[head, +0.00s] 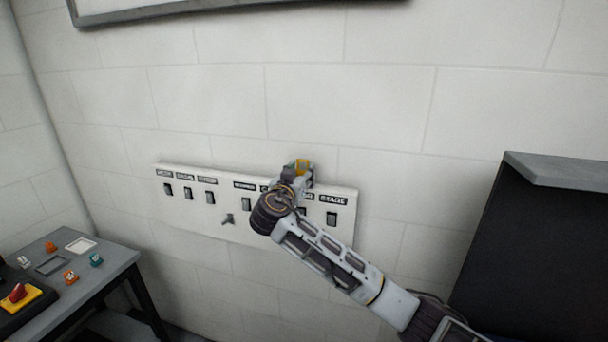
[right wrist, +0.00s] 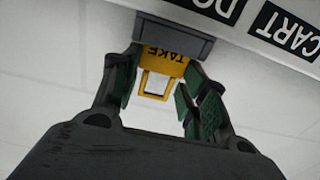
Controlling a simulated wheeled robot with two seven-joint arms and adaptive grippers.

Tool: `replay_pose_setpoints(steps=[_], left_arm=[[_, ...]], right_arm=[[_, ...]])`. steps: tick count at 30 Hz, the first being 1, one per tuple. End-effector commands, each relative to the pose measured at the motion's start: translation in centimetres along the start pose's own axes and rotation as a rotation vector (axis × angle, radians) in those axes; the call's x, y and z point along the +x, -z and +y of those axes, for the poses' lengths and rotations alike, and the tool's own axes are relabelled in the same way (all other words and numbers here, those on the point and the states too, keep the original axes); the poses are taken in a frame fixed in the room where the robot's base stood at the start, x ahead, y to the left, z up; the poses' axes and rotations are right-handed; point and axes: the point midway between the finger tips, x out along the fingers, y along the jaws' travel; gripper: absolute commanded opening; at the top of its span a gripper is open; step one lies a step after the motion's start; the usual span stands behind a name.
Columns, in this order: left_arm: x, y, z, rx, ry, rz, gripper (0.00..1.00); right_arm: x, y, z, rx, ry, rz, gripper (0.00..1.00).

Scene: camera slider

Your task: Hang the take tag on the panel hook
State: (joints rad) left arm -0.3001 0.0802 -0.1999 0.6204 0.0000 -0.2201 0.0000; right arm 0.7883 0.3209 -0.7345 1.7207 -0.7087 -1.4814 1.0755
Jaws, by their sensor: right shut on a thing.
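In the head view the yellow tag (head: 302,164) shows at the tip of my right gripper (head: 299,173), in front of the white panel's (head: 255,222) upper edge. A grey block (right wrist: 174,36) is right at the tag's lettered end; I cannot tell whether it is the hook's mount or whether the tag hangs on it. My left gripper is not in view.
A grey table (head: 118,263) with several small coloured pieces and a red button (head: 18,292) stands at left. A large black case (head: 530,240) is at right. My right arm covers part of the panel.

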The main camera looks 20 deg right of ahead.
Motion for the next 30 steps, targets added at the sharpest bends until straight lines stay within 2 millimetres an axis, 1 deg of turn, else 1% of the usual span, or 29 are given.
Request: replay_pose_setpoints(steps=[19, 30], left_arm=[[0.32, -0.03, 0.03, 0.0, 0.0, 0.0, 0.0], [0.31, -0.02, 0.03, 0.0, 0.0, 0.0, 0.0]], right_arm=[[-0.01, 0.78, -0.01, 0.001, 0.0, 0.0, 0.24], [0.0, 0.81, 0.01, 0.0, 0.0, 0.0, 0.24]])
